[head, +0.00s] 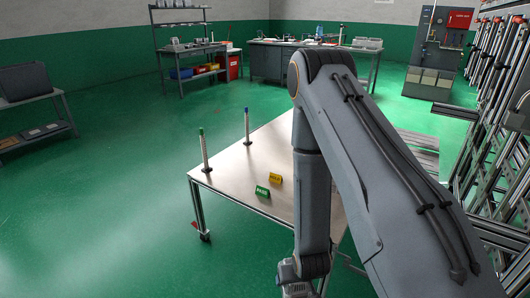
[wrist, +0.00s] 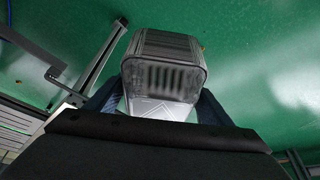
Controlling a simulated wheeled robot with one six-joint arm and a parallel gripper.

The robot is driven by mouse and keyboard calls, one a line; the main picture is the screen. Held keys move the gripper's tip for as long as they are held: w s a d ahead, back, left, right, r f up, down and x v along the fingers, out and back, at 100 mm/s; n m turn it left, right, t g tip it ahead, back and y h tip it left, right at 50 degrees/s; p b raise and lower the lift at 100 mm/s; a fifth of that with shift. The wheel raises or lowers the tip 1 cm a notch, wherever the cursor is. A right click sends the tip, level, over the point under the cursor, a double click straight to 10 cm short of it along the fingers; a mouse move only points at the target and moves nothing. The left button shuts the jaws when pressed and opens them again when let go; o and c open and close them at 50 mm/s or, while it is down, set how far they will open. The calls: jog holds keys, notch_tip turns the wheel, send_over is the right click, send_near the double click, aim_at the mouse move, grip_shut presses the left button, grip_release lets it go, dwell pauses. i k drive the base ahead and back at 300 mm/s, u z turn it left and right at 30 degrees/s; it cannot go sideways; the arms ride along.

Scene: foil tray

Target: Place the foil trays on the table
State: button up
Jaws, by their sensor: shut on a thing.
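In the wrist view, silver foil trays (wrist: 165,45) appear as a ribbed, rounded block, seemingly several nested together. My gripper (wrist: 160,98) is shut on them, with dark fingers on both sides. They hang over the green floor, close to a metal frame at left. In the head view the table (head: 235,155) has a bare metal top, and no foil tray shows on it. My arm covers its right part, and my gripper is out of that view below the frame.
Two upright posts, one green-tipped (head: 204,150) and one blue-tipped (head: 247,126), stand on the table. A green sign (head: 262,191) and a yellow sign (head: 275,178) stand near its middle. A rack of metal profiles (head: 490,110) is at right. Open floor lies left.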

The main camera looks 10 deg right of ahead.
aim_at(247, 169)
jog(key=u, duration=1.8)
jog(key=i, duration=2.55)
jog(key=z, duration=3.65)
